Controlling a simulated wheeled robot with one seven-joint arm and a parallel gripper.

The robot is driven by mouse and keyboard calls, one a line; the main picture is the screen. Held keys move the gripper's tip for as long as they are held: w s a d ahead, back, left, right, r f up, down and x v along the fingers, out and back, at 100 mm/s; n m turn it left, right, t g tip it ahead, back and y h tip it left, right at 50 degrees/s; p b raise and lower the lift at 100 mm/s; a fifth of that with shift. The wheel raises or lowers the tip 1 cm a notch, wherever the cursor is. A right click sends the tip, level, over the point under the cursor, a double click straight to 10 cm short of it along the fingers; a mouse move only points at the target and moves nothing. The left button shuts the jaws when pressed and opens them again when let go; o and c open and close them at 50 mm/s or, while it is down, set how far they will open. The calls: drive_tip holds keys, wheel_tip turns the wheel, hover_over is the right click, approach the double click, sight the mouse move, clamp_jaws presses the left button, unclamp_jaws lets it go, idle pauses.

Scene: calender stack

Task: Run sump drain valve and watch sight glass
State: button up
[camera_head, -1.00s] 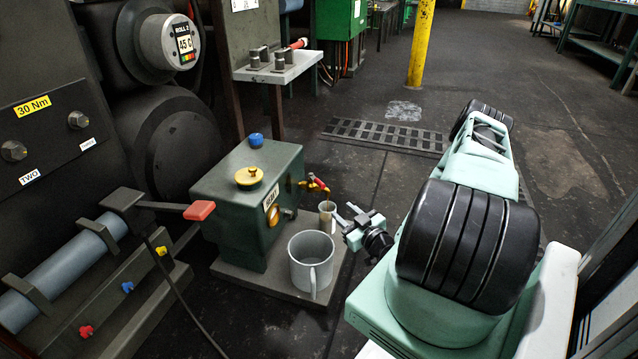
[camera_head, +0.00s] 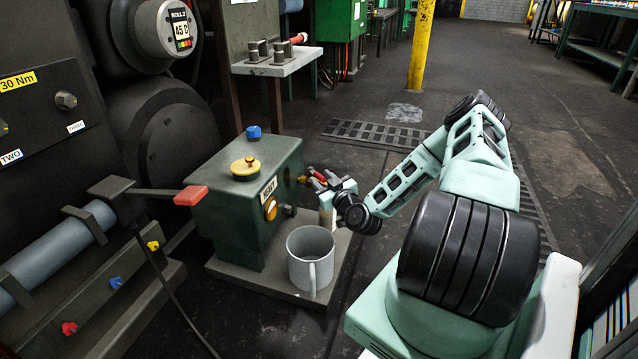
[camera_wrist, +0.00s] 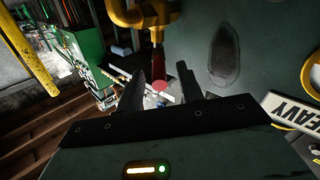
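The green sump box (camera_head: 228,215) has a yellow cap, a blue knob, a HEAVY label and an amber round sight glass (camera_head: 270,208) on its front. The yellow drain valve (camera_wrist: 150,14) has a red lever (camera_wrist: 158,68). My gripper (camera_wrist: 160,88) is open, its two dark fingers on either side of the lever, with gaps showing. In the head view my gripper (camera_head: 330,184) is at the valve. A small jar (camera_head: 327,216) below is partly hidden by my gripper. Whether liquid runs now is hidden.
A grey mug (camera_head: 311,262) stands on the base plate (camera_head: 262,284) in front of the box. A red-ended lever (camera_head: 190,195) sticks out on the left. A floor grating (camera_head: 375,134) lies behind.

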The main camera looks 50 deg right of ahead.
sight(317, 174)
drive_tip(key=shift+b+x, duration=0.3)
drive_tip(key=shift+x, duration=0.95)
clamp_jaws()
